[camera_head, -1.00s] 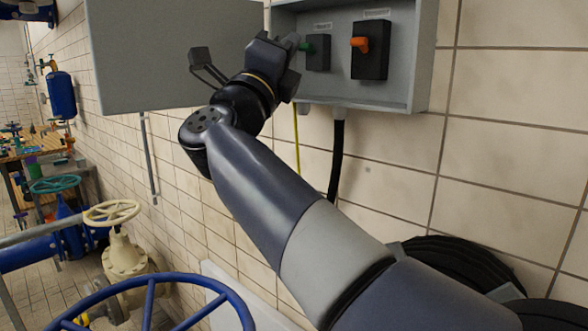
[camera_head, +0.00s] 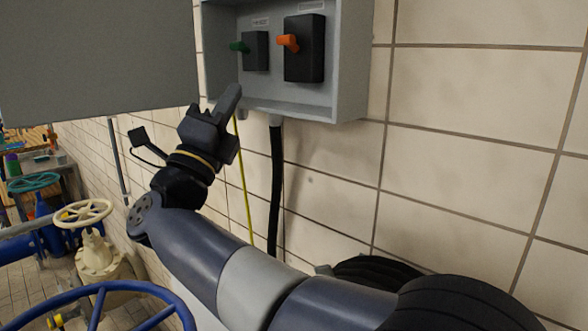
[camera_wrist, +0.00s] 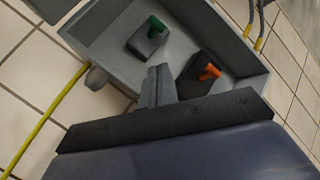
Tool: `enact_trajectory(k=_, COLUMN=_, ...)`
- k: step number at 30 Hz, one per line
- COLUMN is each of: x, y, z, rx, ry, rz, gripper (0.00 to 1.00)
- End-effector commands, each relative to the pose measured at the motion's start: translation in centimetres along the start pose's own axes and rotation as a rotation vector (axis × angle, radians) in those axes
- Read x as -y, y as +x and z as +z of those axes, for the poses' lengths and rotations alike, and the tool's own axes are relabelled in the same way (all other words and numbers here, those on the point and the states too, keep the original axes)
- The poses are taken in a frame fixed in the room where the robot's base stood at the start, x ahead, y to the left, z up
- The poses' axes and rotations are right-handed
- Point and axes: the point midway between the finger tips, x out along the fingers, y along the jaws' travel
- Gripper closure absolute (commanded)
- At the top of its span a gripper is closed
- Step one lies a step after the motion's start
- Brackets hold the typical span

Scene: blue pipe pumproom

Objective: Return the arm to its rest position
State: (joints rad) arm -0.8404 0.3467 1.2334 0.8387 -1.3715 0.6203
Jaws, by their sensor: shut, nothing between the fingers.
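My gripper (camera_head: 232,97) is in the head view, just below the lower left edge of an open grey switch box (camera_head: 352,70) on the tiled wall. Its fingers are together with nothing between them. In the wrist view my gripper (camera_wrist: 158,72) shows as shut fingers in front of the box (camera_wrist: 110,47). The box holds a green-handled switch (camera_head: 255,50) and an orange-handled switch (camera_head: 305,50). Both also show in the wrist view, the green one (camera_wrist: 150,38) left of the fingers and the orange one (camera_wrist: 200,75) right of them. The fingers look apart from both handles.
The box's open door (camera_head: 95,60) hangs at upper left, near my wrist. A black cable (camera_head: 276,190) and a yellow one (camera_head: 244,190) run down beside my arm. A blue handwheel (camera_head: 100,292) and a cream valve (camera_head: 95,250) stand at lower left. Bare wall lies right.

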Motion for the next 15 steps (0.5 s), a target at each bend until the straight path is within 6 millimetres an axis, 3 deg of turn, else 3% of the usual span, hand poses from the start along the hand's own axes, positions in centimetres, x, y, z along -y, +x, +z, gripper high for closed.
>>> enact_trajectory(k=6, x=-0.1, y=-2.8, z=-0.1, rx=-0.001, ry=0.002, rz=0.000, gripper=1.00)
enact_trajectory(k=15, x=0.0, y=-3.8, z=-0.1, rx=-0.002, ry=-0.001, rz=0.000, gripper=1.00)
